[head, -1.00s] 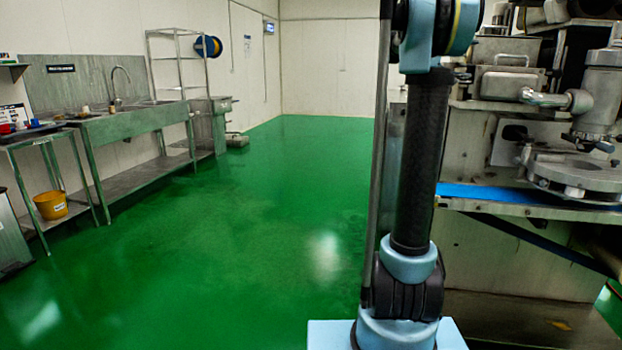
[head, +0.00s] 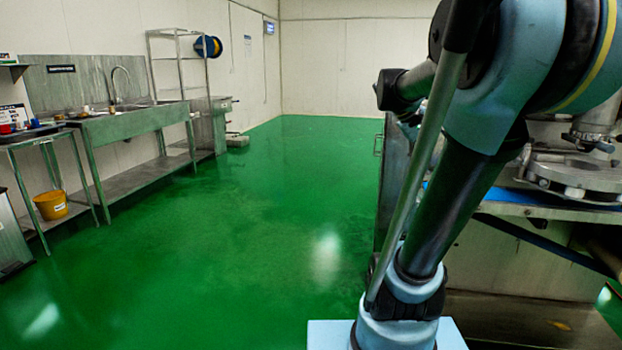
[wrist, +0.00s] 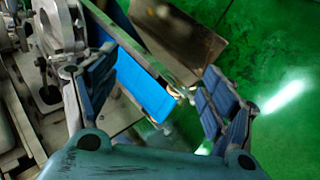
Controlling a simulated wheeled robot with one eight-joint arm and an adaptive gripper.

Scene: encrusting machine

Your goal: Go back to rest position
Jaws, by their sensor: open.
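My gripper (wrist: 150,108) shows in the wrist view with its two blue-padded fingers spread wide apart. It is open and nothing sits between the fingers. Beyond the fingers I see the machine's blue conveyor belt (wrist: 142,82) and its metal edge. In the head view my arm rises from its base at the lower middle and leans up to the right, large and close to the camera. My gripper cannot be made out in the head view.
The encrusting machine (head: 540,245) stands at the right, partly hidden by my arm. A steel sink bench (head: 135,125) and a small table with a yellow bucket (head: 50,205) line the left wall. The green floor (head: 250,220) between is clear.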

